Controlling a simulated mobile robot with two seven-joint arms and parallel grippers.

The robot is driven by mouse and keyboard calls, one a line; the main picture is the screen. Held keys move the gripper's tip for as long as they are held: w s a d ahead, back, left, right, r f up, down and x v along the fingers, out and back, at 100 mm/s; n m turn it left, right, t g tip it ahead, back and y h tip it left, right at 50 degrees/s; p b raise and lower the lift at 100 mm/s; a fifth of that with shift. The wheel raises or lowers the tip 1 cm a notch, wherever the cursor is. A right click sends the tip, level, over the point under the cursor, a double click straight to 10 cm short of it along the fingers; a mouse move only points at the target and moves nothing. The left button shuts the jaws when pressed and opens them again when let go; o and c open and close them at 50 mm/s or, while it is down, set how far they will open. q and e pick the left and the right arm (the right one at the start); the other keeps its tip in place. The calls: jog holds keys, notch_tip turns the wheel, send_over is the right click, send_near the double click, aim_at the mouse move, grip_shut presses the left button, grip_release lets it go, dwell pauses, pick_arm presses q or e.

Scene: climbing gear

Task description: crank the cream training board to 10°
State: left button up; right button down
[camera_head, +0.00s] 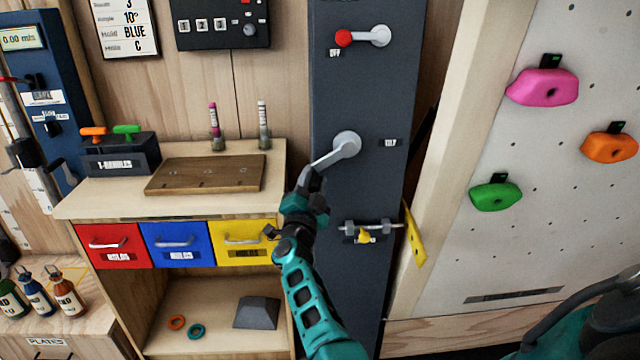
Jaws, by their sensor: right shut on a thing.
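The tilt crank (347,145) is a grey hub with a short arm on a dark grey upright panel (362,100), beside a small label that seems to read TILT. Its arm points down and left. My right gripper (313,178) is shut at the outer end of that arm, hiding the handle. The cream training board (560,235), dotted with small holes, stands at the right with pink (543,87), orange (609,147) and green (495,194) holds. My left gripper is not in view.
A red-knobbed lever (362,37) sits above the crank. A bolt with a yellow knob (365,237) and a yellow plate (414,236) are below. A workbench (100,202) with coloured drawers stands left. A sign (128,25) shows 10° and BLUE.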

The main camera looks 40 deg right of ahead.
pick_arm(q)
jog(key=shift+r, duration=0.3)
pick_arm(e)
jog(key=shift+w+a+r, duration=0.15)
jog(key=shift+a+r, duration=0.15)
jog(key=shift+r, duration=0.1)
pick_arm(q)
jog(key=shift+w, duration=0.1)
pick_arm(e)
jog(key=shift+d+f, duration=0.1)
jog(key=shift+f, duration=0.1)
jog(key=c, duration=0.8)
grip_release()
jog(key=shift+d, duration=0.1)
jog(key=shift+r, duration=0.1)
